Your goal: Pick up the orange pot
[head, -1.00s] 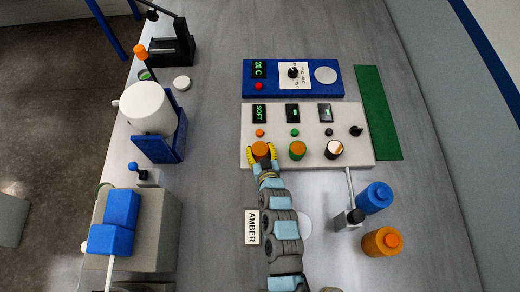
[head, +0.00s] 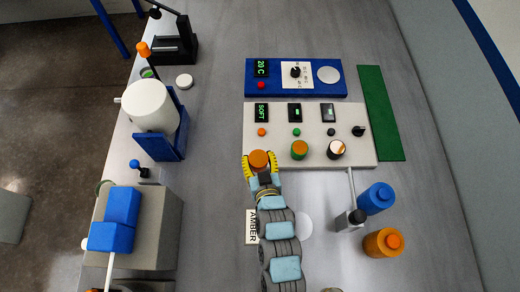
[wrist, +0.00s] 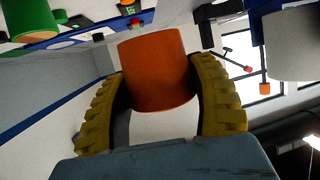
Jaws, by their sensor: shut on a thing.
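My gripper (head: 259,162) is shut on the orange pot (head: 258,158) at the left front edge of the pale panel (head: 300,113). In the wrist view the pot (wrist: 157,68) is a plain orange cylinder between my two ribbed yellow fingers (wrist: 160,95), one on each side. In the head view only its round top shows; the fingers hide its sides. The pot appears raised off the panel; its underside cannot be seen in the head view.
A green pot (head: 299,149) and a dark pot with a shiny top (head: 336,149) stand to the right on the panel. A blue jar (head: 376,198) and an orange jar (head: 383,242) stand farther right. An AMBER label (head: 252,227) lies beside my arm.

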